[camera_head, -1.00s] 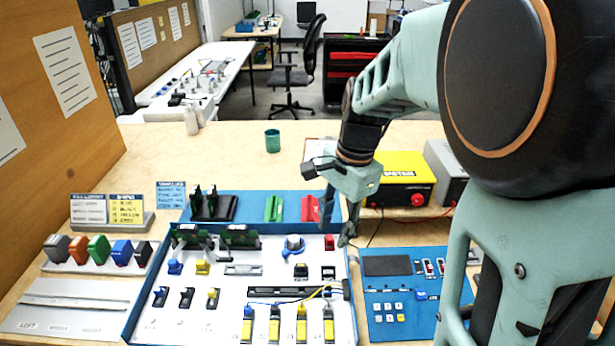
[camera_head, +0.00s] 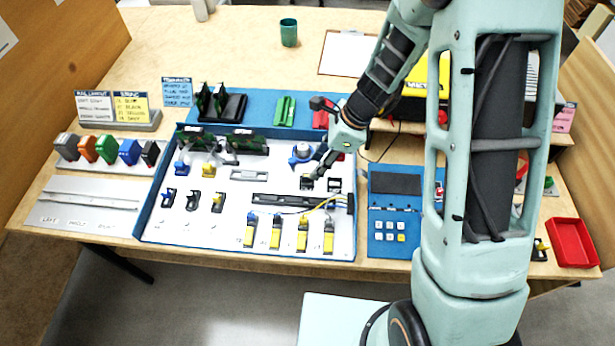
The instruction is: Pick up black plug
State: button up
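My gripper (camera_head: 319,172) is over the right part of the white board in the blue tray (camera_head: 146,212), pointing down and left. Its fingertips are next to a small black block (camera_head: 306,184) on the board, which may be the black plug. At this size I cannot tell whether they touch it or how far apart they are. Another black piece (camera_head: 150,153) stands at the right end of a row of coloured pieces on the left of the table. Small black parts (camera_head: 192,196) also stand on the left half of the board.
A blue panel with keys (camera_head: 390,212) lies right of the tray. Black, green and red holders stand behind it. A green cup (camera_head: 288,33) and a clipboard (camera_head: 345,52) are farther back. A red bin (camera_head: 572,243) is at the far right. My arm hides part of the right side.

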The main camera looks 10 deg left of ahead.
aim_at(307, 175)
jog(key=shift+x, duration=2.6)
jog(key=shift+a, duration=0.15)
jog(key=c, duration=0.8)
